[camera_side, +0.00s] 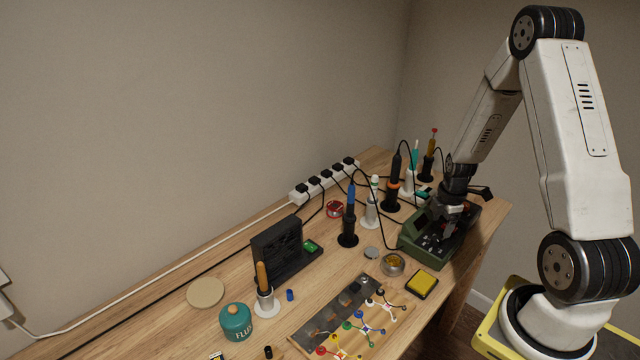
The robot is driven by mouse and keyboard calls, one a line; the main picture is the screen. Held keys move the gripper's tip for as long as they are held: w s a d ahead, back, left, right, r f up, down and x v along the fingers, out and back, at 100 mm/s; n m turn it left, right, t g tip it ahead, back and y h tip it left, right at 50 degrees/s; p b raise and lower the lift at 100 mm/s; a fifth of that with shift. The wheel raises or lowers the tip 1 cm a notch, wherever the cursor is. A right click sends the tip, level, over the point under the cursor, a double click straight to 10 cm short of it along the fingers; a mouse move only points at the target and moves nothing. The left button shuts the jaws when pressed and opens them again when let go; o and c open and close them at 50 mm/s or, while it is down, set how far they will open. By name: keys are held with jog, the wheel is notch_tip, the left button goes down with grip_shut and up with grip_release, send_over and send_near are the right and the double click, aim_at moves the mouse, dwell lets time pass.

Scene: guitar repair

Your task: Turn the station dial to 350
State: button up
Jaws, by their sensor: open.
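The soldering station (409,248) is a green box with a dark sloped panel, at the right end of the bench. My gripper (447,232) points down over the station's panel, with its fingertips close to the panel face. It is open. I cannot tell whether its fingers touch anything. The station dial is not clear in this view; my gripper and wrist cover part of the panel, and the number it is set to cannot be read.
Several soldering irons in stands, one with a blue handle (351,196), stand left of and behind the station. A power strip (325,181) lies at the back with cables. A brass-wool tin (392,264) and yellow sponge tray (422,283) sit in front. A fan box (277,249) stands further left.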

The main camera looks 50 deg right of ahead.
aim_at(437, 239)
jog(key=shift+w+d+f, duration=0.1)
jog(key=shift+w+f, duration=0.05)
jog(key=shift+f, duration=2.6)
jog(key=shift+c, duration=0.2)
grip_shut()
